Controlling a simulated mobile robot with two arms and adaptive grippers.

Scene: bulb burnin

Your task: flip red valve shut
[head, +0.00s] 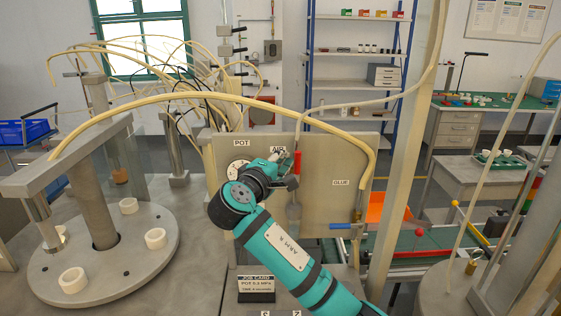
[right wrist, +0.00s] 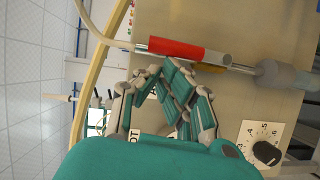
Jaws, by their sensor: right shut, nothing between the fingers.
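The red valve handle (head: 297,162) stands upright on the beige panel (head: 325,200), below the AIR label, in line with its hose. In the right wrist view the red handle (right wrist: 185,50) lies along the pipe, just beyond my fingertips. My right gripper (head: 282,160) is at the left side of the handle, its fingers shut and empty. The fingers also show in the right wrist view (right wrist: 168,72). They are close to the handle; I cannot tell whether they touch it. My left gripper is not in view.
A POT dial (head: 238,169) is left of the gripper, also seen in the wrist view (right wrist: 264,148). A blue handle (head: 341,226) sits lower right, under the GLUE label. A round turntable (head: 150,275) with white rings is at left. A hose (head: 215,98) arches over the panel.

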